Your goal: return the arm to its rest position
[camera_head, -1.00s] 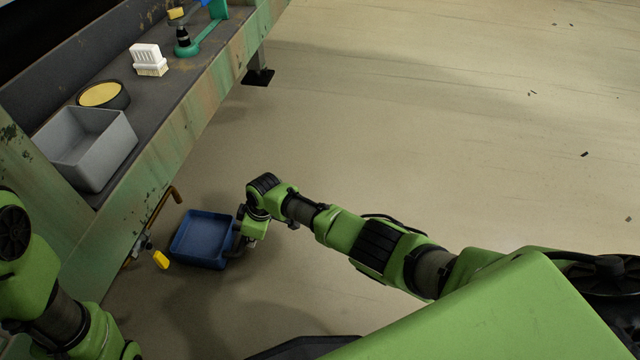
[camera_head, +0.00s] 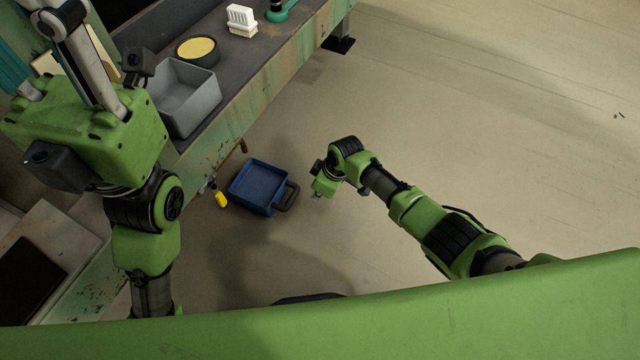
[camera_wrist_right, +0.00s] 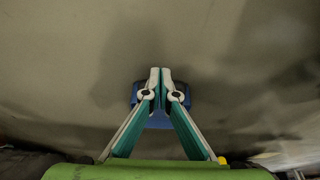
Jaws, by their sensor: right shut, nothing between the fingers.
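My right arm (camera_head: 440,230) reaches over the floor, and its gripper (camera_head: 318,194) points down, just right of a blue tray (camera_head: 236,199) and apart from its dark handle. In the right wrist view the gripper's two fingertips (camera_wrist_right: 161,72) meet with nothing between them. The blue tray (camera_wrist_right: 159,120) is partly hidden behind those fingers. My left arm (camera_head: 150,250) rises at the left, with its gripper (camera_head: 35,40) beside the bench. Its fingers look apart and seem empty, though they are partly cut off by the picture edge.
A green-edged workbench (camera_head: 262,82) runs along the left and holds a grey bin (camera_head: 190,105), a round yellow-topped tin (camera_head: 198,50) and a white brush (camera_head: 241,20). A yellow-ended item (camera_head: 221,200) hangs near the tray. The floor right of my right arm is clear.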

